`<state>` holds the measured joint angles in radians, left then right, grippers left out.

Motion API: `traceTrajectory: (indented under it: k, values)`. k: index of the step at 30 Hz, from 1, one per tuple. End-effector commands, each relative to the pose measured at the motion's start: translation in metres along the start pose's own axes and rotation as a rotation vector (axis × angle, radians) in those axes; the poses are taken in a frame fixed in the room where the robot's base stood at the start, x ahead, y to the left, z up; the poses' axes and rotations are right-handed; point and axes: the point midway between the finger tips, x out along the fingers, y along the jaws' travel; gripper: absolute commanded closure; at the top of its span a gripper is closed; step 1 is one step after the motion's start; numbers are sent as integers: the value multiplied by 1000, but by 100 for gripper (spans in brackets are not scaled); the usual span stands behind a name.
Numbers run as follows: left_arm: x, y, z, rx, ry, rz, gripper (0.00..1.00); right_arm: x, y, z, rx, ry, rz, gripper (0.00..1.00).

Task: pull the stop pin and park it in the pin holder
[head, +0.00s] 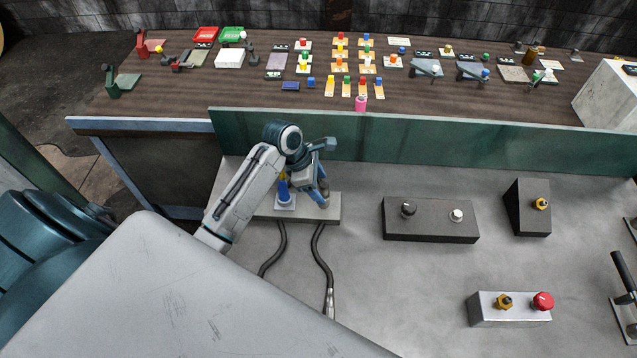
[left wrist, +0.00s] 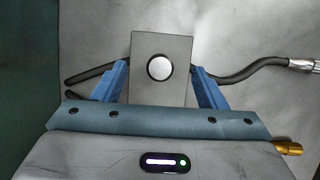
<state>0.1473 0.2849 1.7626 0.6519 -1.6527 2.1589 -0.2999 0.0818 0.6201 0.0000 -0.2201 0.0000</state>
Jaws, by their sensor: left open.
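My left gripper (head: 320,192) is open above the right part of a grey plate (head: 308,207) on the bench. It reaches down from the left and hides part of the plate. In the left wrist view a grey block (left wrist: 160,95) with a bright round end (left wrist: 159,68) shows between the open blue fingers (left wrist: 162,82), with gaps at both sides. I cannot tell whether this is the stop pin or its holder. A blue upright part (head: 284,190) with a yellow top stands on a pale square beside my gripper. My right gripper is not in view.
Two dark cables (head: 325,265) run from the plate towards me. A dark box (head: 430,225) with two knobs, a wedge (head: 525,215) and a silver box with a red button (head: 543,300) stand to the right. A green ledge (head: 400,135) lies behind.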

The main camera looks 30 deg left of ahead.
Motion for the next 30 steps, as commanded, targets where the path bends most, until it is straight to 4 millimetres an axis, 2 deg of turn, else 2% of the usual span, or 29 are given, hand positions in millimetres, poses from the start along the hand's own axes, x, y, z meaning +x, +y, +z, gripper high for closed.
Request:
traceTrajectory:
  k: [10,30]
  values:
    - [-23,1,10,1,0,2,35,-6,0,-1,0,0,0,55]
    - [-62,2,28,1,-1,1,35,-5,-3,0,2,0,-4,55]
